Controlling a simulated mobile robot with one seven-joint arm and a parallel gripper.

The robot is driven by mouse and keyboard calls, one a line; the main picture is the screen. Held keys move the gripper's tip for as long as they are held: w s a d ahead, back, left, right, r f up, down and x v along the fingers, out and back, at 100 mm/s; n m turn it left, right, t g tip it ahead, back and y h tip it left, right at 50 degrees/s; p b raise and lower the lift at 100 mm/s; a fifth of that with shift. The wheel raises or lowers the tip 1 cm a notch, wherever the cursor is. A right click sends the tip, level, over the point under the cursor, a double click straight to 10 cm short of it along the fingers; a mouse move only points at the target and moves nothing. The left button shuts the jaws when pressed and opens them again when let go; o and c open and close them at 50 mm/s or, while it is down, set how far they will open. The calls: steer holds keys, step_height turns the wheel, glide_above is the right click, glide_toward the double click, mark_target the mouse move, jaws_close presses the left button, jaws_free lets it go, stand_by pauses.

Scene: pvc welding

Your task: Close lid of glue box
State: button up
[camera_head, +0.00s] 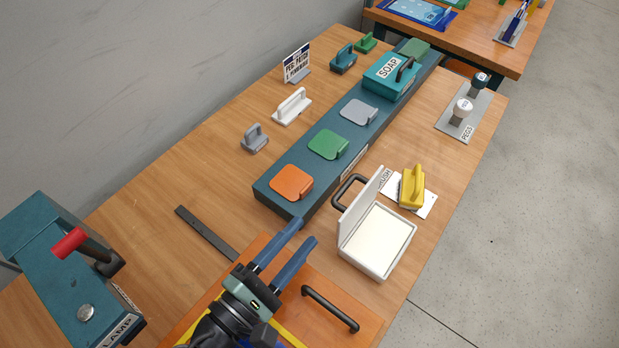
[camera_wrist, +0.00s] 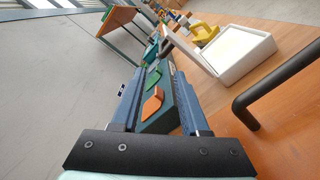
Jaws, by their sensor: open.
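The glue box is a white box (camera_head: 377,251) with its lid (camera_head: 361,203) standing upright on its left side, so the box is open. A black handle (camera_head: 346,190) sticks out from the lid's outer face. The white box also shows in the wrist view (camera_wrist: 243,56), at the upper right, with its raised lid (camera_wrist: 187,52). My gripper (camera_head: 305,232) has two blue fingers, apart and empty. It is to the left of the box and does not touch it. In the wrist view the fingers (camera_wrist: 161,85) point towards the teal rail.
A teal rail (camera_head: 272,204) with coloured pads lies beyond my gripper. A yellow handled block (camera_head: 412,187) stands just behind the box. An orange board with a black handle (camera_head: 330,309) lies in front. A clamp with a red-tipped lever (camera_head: 68,243) is at left.

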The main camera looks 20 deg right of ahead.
mark_target(352, 176)
steer(key=shift+s+d+f, duration=0.1)
steer(key=shift+s+f, duration=0.05)
steer(key=shift+f, duration=0.05)
steer(key=shift+w+d+r, duration=0.1)
steer(key=shift+w+d, duration=0.1)
steer(key=shift+d, duration=0.1)
steer(key=x, duration=1.2)
steer(key=shift+p, duration=0.4)
steer(key=shift+c, duration=0.3)
steer(key=shift+r, duration=0.1)
jaws_close()
steer(key=shift+w, duration=0.1)
